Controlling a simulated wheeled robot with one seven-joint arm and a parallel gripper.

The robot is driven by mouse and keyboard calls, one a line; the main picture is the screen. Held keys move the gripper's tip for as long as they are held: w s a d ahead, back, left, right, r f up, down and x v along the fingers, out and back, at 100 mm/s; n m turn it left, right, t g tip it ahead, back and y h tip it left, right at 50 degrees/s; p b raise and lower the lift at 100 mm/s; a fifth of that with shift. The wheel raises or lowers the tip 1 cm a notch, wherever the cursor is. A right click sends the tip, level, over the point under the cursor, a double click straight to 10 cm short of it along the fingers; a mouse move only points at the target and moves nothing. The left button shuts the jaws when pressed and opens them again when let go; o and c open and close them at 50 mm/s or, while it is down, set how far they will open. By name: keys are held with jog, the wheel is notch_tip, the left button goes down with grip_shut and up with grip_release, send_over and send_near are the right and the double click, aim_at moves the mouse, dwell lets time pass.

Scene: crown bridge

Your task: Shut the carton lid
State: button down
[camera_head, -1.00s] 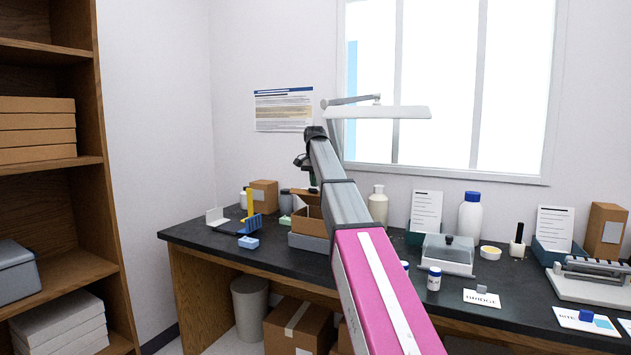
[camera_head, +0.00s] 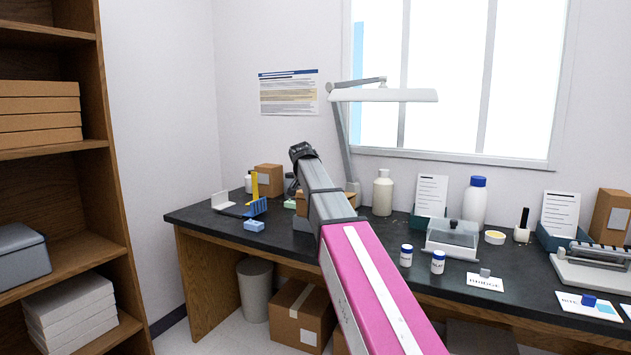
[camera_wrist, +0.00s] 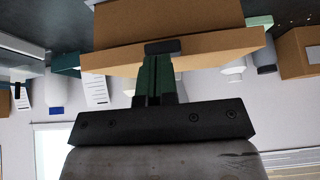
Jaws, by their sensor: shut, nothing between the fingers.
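The brown carton (camera_head: 303,202) stands on the dark bench, largely hidden behind my arm in the head view. In the wrist view its brown body (camera_wrist: 165,15) fills the top, with a broad lighter brown panel, apparently the lid (camera_wrist: 215,52), across it. My gripper (camera_wrist: 162,50) has its green fingers together and empty. Their tips overlap the panel in the wrist view; I cannot tell whether they touch it. The fingers are hidden in the head view. How far the lid stands open is not clear.
A blue rack with a yellow piece (camera_head: 254,205) and a light blue block (camera_head: 254,225) lie left of the carton. A cream bottle (camera_head: 382,193) stands to its right. A lamp (camera_head: 384,95) overhangs the bench behind.

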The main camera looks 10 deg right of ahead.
jog(key=shift+s+a+f, duration=0.1)
jog(key=shift+s+f, duration=0.05)
jog(key=shift+f, duration=0.6)
jog(key=shift+s+a+f, duration=0.1)
jog(key=shift+f, duration=0.65)
jog(key=shift+r, duration=0.1)
